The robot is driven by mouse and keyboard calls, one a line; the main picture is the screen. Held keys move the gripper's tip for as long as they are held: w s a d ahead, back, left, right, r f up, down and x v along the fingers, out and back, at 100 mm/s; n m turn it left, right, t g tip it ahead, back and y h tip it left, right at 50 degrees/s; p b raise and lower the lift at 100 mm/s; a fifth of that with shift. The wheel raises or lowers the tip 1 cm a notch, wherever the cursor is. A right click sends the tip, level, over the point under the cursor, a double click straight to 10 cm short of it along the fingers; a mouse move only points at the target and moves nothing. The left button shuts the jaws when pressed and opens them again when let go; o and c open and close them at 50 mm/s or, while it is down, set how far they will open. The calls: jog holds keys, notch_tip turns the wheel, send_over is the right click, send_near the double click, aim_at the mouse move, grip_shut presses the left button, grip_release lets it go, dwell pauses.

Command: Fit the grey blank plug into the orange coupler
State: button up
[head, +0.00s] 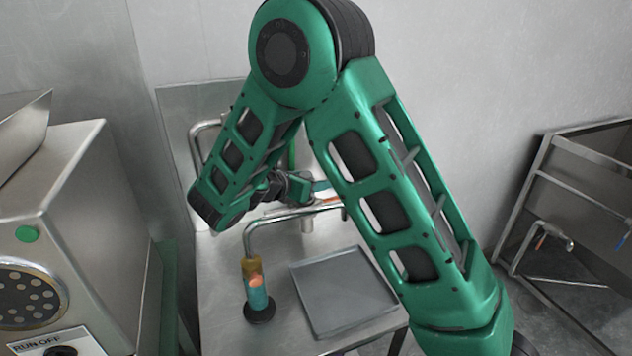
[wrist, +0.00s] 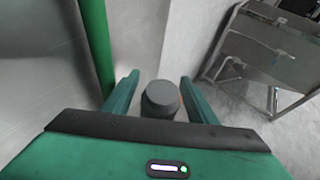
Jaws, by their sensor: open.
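My gripper (wrist: 160,80) is open in the wrist view, with one green finger on each side of a grey round-topped plug (wrist: 160,97). Gaps show between the plug and both fingers. A small orange patch (wrist: 181,102) shows at the plug's right side; I cannot tell whether it is the coupler. In the head view my gripper (head: 322,186) is small and partly hidden behind my arm, over the far part of the bench. A small orange part (head: 329,199) shows just below it, too small to identify. The plug is not clear in the head view.
A metal bench (head: 225,270) carries a bent pipe (head: 290,217), a flat grey tray (head: 345,291) and a teal cylinder (head: 259,300) with an orange top on a black base. A steel machine (head: 60,220) stands at the left. A metal sink unit (head: 585,190) is at the right.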

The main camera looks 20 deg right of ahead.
jog(key=v, duration=1.2)
jog(key=s+d+m+g+y, duration=0.25)
jog(key=s+d+m, duration=0.25)
jog(key=d+m, duration=0.45)
jog(key=s+d+m+g+y, duration=0.2)
jog(key=s+d+m+g, duration=0.3)
jog(key=d, duration=0.7)
jog(key=s+d+f+m+y, duration=0.1)
jog(key=s+m+y, duration=0.6)
jog(key=s+m, duration=0.9)
jog(key=s+f, duration=0.1)
jog(key=s, duration=0.7)
jog(key=shift+m, duration=0.35)
